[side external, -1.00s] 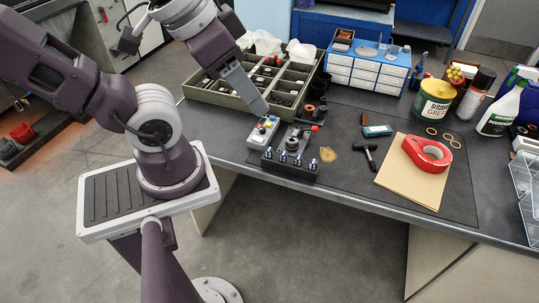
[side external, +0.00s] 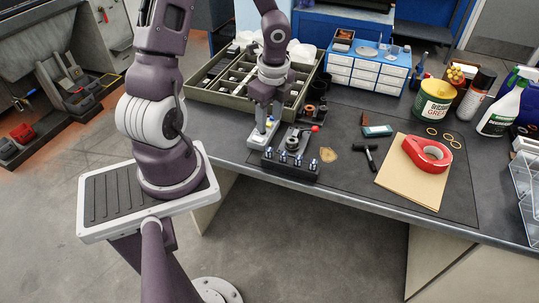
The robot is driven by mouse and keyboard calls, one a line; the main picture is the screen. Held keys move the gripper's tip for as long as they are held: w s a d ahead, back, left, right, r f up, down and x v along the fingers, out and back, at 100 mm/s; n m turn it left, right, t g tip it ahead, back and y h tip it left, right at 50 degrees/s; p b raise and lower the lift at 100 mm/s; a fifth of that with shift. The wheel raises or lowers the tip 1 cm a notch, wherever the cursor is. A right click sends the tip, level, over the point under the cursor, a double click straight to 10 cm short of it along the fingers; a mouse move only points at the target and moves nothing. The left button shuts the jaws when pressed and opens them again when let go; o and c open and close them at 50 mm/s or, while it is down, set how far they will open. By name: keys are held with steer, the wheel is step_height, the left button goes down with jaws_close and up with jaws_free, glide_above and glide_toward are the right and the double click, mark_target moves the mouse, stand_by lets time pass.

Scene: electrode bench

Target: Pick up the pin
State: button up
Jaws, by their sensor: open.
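A black block (side external: 289,170) near the front edge of the bench holds a row of several small silver pins (side external: 298,160). Which of them is the task's pin I cannot tell. My gripper (side external: 264,131) points down behind the left end of this block, over a small light-grey box (side external: 252,139) with coloured buttons. Its jaws are open and nothing shows between them. Whether the fingertips touch anything is too small to tell.
A dark fixture (side external: 293,143) with a red-knobbed lever (side external: 315,128) stands right of my gripper. Behind is a divided green tray (side external: 225,102). The mat's right front is clear.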

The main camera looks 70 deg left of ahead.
steer(key=m+h, duration=0.2)
glide_above(269, 149)
steer(key=f, duration=0.4)
steer(key=d+f, duration=0.1)
steer(key=shift+s+f, duration=0.1)
steer(key=shift+f, duration=0.3)
steer(key=f, duration=0.4)
steer(key=a+f, duration=0.1)
steer(key=f, duration=0.1)
steer(key=shift+f, duration=0.2)
jaws_close()
